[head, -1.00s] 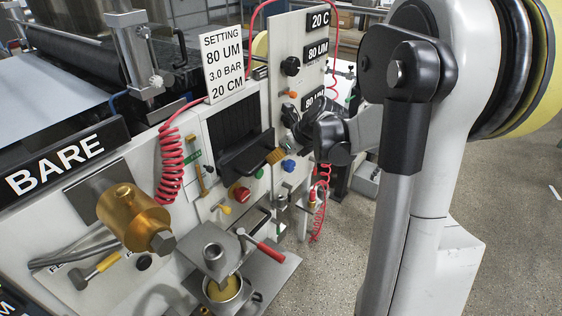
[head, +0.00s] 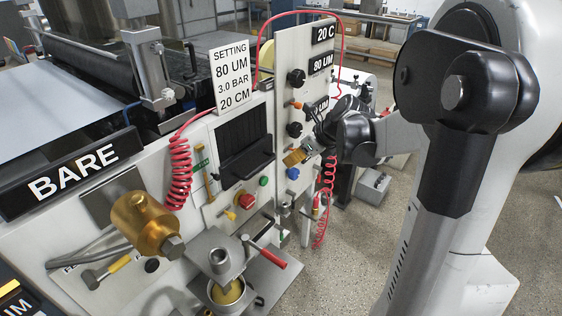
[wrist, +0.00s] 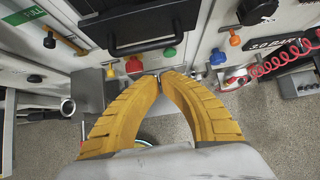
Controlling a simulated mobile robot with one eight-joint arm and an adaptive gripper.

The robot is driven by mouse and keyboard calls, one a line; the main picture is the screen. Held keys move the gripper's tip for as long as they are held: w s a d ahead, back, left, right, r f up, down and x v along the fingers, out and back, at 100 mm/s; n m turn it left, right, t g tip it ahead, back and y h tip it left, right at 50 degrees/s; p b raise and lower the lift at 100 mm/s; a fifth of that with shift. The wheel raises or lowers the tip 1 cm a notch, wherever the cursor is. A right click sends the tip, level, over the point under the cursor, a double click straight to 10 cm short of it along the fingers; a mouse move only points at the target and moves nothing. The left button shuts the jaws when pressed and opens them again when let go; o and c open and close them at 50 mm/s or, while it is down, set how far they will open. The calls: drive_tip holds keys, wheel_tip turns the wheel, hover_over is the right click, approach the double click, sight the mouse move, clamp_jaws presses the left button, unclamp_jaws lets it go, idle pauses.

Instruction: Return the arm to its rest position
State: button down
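My gripper (head: 298,156) is in front of the machine's white panel, just right of the black handled drawer front (head: 246,160). In the wrist view its two ribbed yellow fingers (wrist: 160,76) curve together and their tips meet, with nothing held between them. The tips point toward the panel's lower edge, below the black handle (wrist: 140,45) and near a red button (wrist: 134,65) and a green button (wrist: 169,52). My arm fills the right side of the head view, bent at its large dark elbow joint.
The panel carries black knobs (head: 296,77), a blue knob (head: 292,174) and a coiled red hose (head: 180,172). A brass cylinder (head: 142,222) sticks out at lower left. A press with a red-handled lever (head: 272,258) and a cup (head: 227,291) stands below. Speckled floor (head: 345,265) is open at right.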

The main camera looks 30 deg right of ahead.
drive_tip(key=p+v, duration=0.1)
drive_tip(key=v, duration=0.3)
drive_tip(key=shift+s+r, duration=0.1)
drive_tip(key=shift+r, duration=0.05)
drive_tip(key=s+a+f+n+h+b, duration=0.1)
drive_tip(key=s+a+n, duration=0.7)
drive_tip(key=n, duration=0.8)
drive_tip(key=s+a+f+n+h+b, duration=0.1)
drive_tip(key=s+a+n+b, duration=0.1)
drive_tip(key=s+a+n, duration=0.6)
drive_tip(key=shift+a+f+n+h+b, duration=0.35)
drive_tip(key=shift+a+n, duration=2.15)
drive_tip(key=shift+n, duration=1.4)
drive_tip(key=shift+s, duration=0.1)
